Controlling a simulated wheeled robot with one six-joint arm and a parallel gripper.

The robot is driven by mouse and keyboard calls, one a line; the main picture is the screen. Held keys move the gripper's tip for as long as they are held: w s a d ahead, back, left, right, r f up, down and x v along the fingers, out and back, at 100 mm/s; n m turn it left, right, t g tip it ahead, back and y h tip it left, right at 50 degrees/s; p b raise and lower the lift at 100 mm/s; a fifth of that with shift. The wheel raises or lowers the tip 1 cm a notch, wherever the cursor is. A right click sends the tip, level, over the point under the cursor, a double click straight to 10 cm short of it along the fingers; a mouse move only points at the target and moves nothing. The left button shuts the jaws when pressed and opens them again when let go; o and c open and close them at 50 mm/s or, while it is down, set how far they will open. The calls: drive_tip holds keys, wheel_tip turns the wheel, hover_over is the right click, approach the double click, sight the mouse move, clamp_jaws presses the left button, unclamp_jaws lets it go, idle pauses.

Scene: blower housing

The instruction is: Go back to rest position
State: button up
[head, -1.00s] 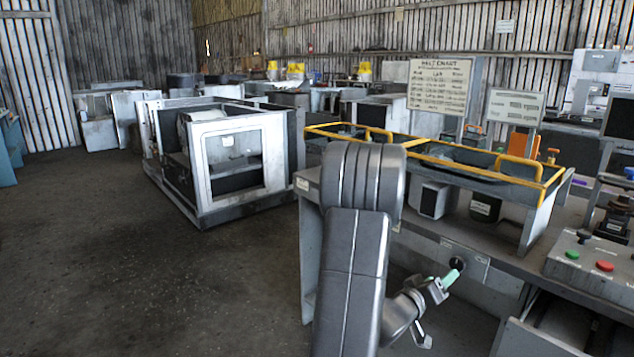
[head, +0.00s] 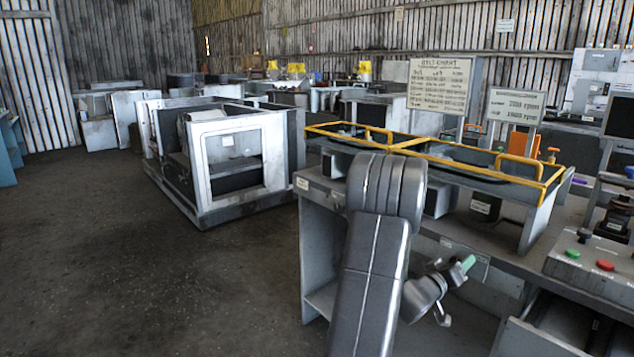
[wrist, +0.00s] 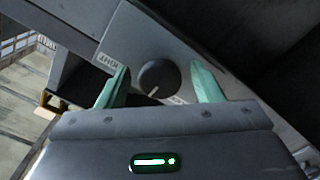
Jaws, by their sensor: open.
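My gripper (head: 455,279) is in front of the workbench in the head view, low and right of my arm's upper links. In the wrist view its two green fingertips (wrist: 160,87) stand apart with nothing between them. A dark round knob (wrist: 160,78) with a pale pointer line shows beyond and between the fingers, on a grey panel (wrist: 128,38) with small labels. The fingers appear apart from the knob. In the head view my arm hides part of the bench front, and the knob cannot be made out.
The workbench (head: 325,189) carries a yellow-railed rack (head: 452,161) and a button box (head: 600,262) with green and red buttons. An open drawer (head: 540,338) juts out at lower right. A white-framed housing (head: 203,214) stands on the floor behind left. The floor at left is clear.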

drive_tip(key=s+a+m+b, duration=0.4)
drive_tip(key=s+a+m, duration=0.5)
drive_tip(key=a, duration=0.1)
drive_tip(key=shift+a, duration=0.35)
idle(0.5)
drive_tip(key=shift+w, duration=0.1)
